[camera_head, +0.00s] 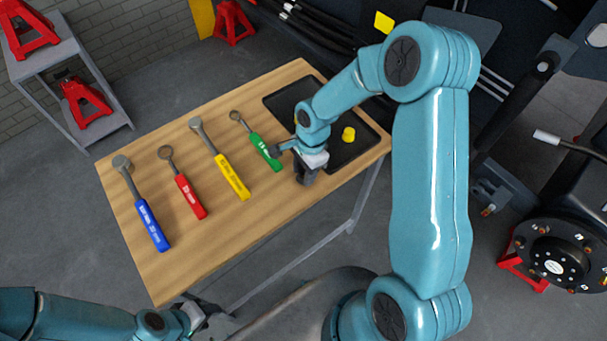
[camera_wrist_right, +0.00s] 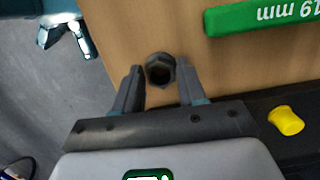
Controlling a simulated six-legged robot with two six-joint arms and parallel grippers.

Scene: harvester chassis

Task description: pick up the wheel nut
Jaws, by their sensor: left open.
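The wheel nut (camera_wrist_right: 160,70) is a dark metal hex nut with an open bore, on the wooden table (camera_head: 235,235). In the right wrist view it sits between the fingertips of my right gripper (camera_wrist_right: 159,78), with a small gap on each side. My right gripper is open, pointing down near the table's front edge in the head view (camera_head: 305,178). There it hides the nut. My left gripper (camera_head: 203,322) is open and empty, below the table's front edge, away from the nut.
Blue (camera_head: 152,225), red (camera_head: 190,195), yellow (camera_head: 231,177) and green (camera_head: 265,152) wrenches lie left of my right gripper. A black tray (camera_head: 362,157) holds a yellow cap (camera_head: 348,134) at the right. A wheel hub (camera_head: 555,258) stands at far right.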

